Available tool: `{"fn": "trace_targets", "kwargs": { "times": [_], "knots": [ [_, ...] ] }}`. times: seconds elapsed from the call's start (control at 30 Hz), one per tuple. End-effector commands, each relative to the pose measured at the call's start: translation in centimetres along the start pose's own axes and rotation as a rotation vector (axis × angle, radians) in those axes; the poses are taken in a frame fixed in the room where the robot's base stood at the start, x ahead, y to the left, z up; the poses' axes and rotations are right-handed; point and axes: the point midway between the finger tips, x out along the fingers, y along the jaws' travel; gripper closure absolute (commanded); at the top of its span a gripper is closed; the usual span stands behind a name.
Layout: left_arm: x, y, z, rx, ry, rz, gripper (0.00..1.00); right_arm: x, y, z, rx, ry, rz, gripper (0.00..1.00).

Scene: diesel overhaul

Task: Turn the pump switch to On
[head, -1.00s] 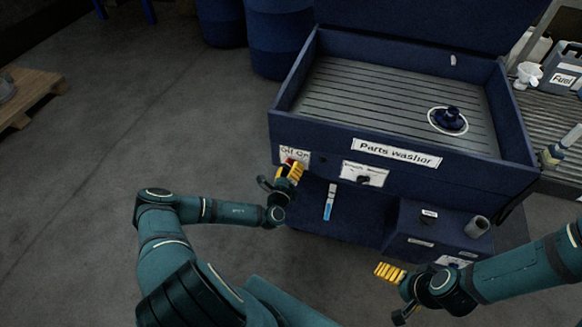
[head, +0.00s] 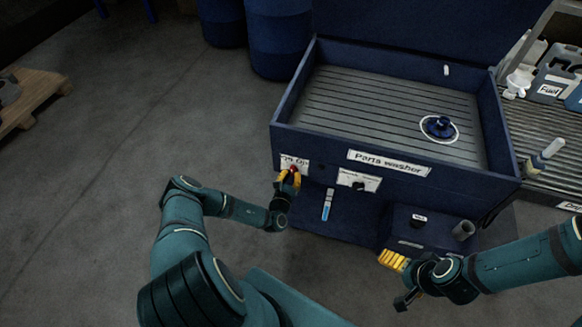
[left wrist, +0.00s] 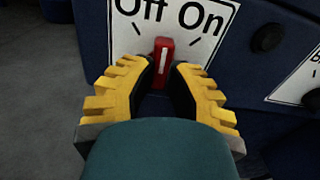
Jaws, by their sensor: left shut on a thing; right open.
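The pump switch is a small red knob with a white line, on a white "Off On" label (left wrist: 205,20) on the parts washer's front. In the left wrist view the red knob (left wrist: 163,58) stands between the yellow fingertips of my left gripper (left wrist: 168,75). The white line points up, between the Off and On tick marks. My left gripper (head: 289,177) is shut on the knob; its fingers cover the knob's sides. My right gripper (head: 392,259) is open and empty, low before the washer's right side.
The parts washer (head: 480,182) has a second labelled panel (head: 358,179) with a dark knob, right of the switch. A blue-and-white tube (head: 327,205) hangs below. A lower box (head: 425,228) stands near my right gripper.

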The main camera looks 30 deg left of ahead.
Motion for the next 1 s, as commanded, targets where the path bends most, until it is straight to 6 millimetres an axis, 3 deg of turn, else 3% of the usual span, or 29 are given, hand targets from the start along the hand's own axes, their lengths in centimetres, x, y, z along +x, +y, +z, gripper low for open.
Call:
{"fn": "trace_targets", "kwargs": {
  "times": [0.03,0.1,0.43,0.6,0.77,0.8,1.0],
  "knots": [
    [0.1,-0.2,0.6,0.079,0.0,-0.003,0.95,-1.4,-0.5,-0.2,0.0,0.0,-0.002,0.04],
    [0.1,-0.2,0.6,0.202,-0.001,-0.002,0.95,-2.5,-0.8,-0.3,0.0,0.0,-0.004,0.04],
    [0.1,-0.4,0.4,0.726,-0.002,0.0,0.95,-5.7,-1.9,-0.7,-0.002,-0.003,-0.008,0.04],
    [0.1,-0.4,0.1,0.84,-0.002,0.001,0.95,-6.0,-2.1,-0.8,-0.003,-0.004,-0.009,0.04],
    [0.1,-0.4,0.0,0.844,-0.002,0.001,0.95,-5.8,-2.0,-0.7,-0.003,-0.004,-0.009,0.04],
    [0.1,-0.4,0.0,0.843,-0.002,0.001,0.77,-5.8,-2.0,-0.7,-0.003,-0.004,-0.009,0.04],
    [0.1,-0.3,0.0,0.841,-0.001,0.0,0.07,-5.8,-2.0,-0.7,-0.003,-0.004,-0.009,0.04]
  ]
}}
